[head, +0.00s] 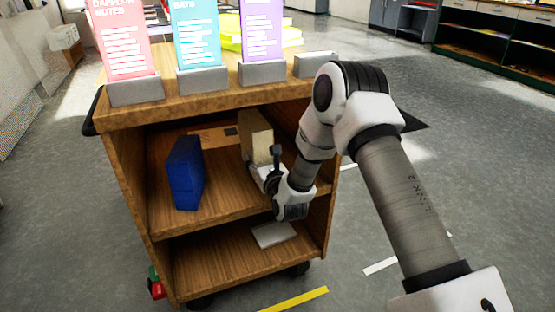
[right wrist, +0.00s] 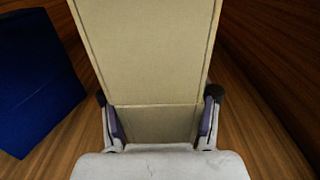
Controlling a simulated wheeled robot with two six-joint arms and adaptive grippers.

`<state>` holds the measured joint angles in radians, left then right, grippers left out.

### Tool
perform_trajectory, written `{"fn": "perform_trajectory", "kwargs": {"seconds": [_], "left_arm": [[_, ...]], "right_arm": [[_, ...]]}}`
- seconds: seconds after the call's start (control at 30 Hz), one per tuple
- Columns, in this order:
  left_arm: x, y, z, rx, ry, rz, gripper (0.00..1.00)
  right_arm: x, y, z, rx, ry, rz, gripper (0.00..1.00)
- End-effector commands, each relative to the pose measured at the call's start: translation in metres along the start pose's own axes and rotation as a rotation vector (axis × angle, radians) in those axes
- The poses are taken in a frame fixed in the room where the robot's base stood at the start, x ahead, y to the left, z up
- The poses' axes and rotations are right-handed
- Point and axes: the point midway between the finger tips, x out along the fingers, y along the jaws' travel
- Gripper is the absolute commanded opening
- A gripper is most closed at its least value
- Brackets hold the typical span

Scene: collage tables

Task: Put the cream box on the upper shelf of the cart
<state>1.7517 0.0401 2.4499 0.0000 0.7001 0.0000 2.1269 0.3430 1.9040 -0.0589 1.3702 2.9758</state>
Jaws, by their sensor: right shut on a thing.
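The cream box (head: 257,131) is upright inside the cart's upper shelf compartment, toward its right side. My right gripper (head: 265,165) reaches in through the cart's open front and is shut on the box's near end. In the right wrist view the cream box (right wrist: 150,60) fills the middle, with the fingers of my right gripper (right wrist: 160,122) on both its sides. The wooden cart (head: 120,185) has an upper shelf (head: 225,205) and a lower shelf (head: 215,265). I cannot tell whether the box's bottom touches the upper shelf. My left gripper is not in view.
A blue box (head: 186,172) stands on the upper shelf, left of the cream box; it also shows in the right wrist view (right wrist: 35,80). A flat pale item (head: 273,235) lies on the lower shelf. Sign holders (head: 203,80) line the cart's top. Shelf space between the boxes is clear.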

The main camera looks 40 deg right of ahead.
Motion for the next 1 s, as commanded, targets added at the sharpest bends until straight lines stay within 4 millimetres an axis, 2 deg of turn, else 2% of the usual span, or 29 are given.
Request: {"fn": "perform_trajectory", "kwargs": {"seconds": [0.03,0.13,0.37,0.57,0.93,0.97,1.0], "left_arm": [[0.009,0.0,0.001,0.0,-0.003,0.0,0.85],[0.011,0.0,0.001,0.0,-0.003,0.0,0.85],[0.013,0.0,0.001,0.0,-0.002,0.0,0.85],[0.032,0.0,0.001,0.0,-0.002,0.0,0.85],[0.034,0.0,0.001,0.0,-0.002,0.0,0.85],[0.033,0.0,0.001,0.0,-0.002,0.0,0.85],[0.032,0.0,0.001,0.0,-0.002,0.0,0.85]], "right_arm": [[-0.005,-0.014,-0.008,0.005,0.003,-0.006,0.18],[-0.013,-0.033,-0.01,0.005,0.003,-0.004,0.18],[-0.021,-0.052,-0.011,0.001,0.002,0.0,0.18],[-0.021,-0.05,-0.044,-0.002,0.002,0.002,0.18],[-0.021,-0.05,-0.048,-0.001,0.002,0.002,0.18],[-0.021,-0.05,-0.048,-0.001,0.003,0.002,0.67],[-0.021,-0.05,-0.047,-0.001,0.003,0.002,0.81]]}}
